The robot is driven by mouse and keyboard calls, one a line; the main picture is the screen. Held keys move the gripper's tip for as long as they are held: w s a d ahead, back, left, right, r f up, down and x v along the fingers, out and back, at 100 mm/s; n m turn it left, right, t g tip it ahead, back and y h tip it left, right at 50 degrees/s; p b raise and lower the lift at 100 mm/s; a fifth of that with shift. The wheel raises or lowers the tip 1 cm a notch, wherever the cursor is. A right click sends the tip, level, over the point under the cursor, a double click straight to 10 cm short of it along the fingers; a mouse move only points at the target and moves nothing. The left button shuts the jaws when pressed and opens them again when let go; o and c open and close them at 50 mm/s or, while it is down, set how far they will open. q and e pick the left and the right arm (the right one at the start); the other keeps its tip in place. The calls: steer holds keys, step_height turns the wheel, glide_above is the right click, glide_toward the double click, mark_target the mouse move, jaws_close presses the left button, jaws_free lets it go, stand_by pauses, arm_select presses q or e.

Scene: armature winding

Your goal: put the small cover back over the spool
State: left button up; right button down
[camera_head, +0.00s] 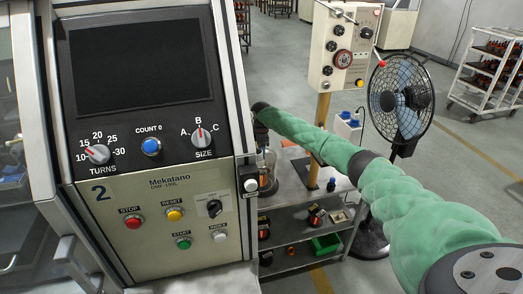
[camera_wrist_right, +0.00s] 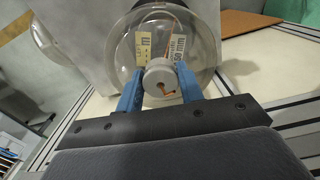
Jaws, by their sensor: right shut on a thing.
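The small cover (camera_wrist_right: 207,40) is a clear round dome with a grey knob (camera_wrist_right: 158,72) at its middle, seen in the right wrist view. My right gripper (camera_wrist_right: 161,77) has its blue fingers shut on either side of the knob. Labels and a thin copper-coloured wire, apparently of the spool (camera_wrist_right: 178,46), show through the clear dome. An orange wire end shows at the knob's hole. I cannot tell whether the cover is seated or held slightly off. My left gripper is not in view.
The winding machine's control panel (camera_head: 150,175) fills the left of the head view. A shelved cart (camera_head: 285,200) with parts, a control post (camera_head: 340,50) and a fan (camera_head: 400,95) stand beyond my arm. A brown board (camera_wrist_right: 255,22) lies right of the cover.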

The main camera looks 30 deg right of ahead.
steer(key=shift+f, duration=0.2)
steer(key=c, duration=0.8)
jaws_free()
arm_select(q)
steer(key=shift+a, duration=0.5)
arm_select(e)
steer(key=shift+r, duration=0.1)
step_height(320, 180, up, 6)
steer(key=b, duration=0.3)
steer(key=shift+r, duration=0.25)
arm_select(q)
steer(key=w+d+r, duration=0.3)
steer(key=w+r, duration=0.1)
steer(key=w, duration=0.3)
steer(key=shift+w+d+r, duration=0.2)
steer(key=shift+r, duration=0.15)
arm_select(e)
steer(key=shift+r, duration=0.55)
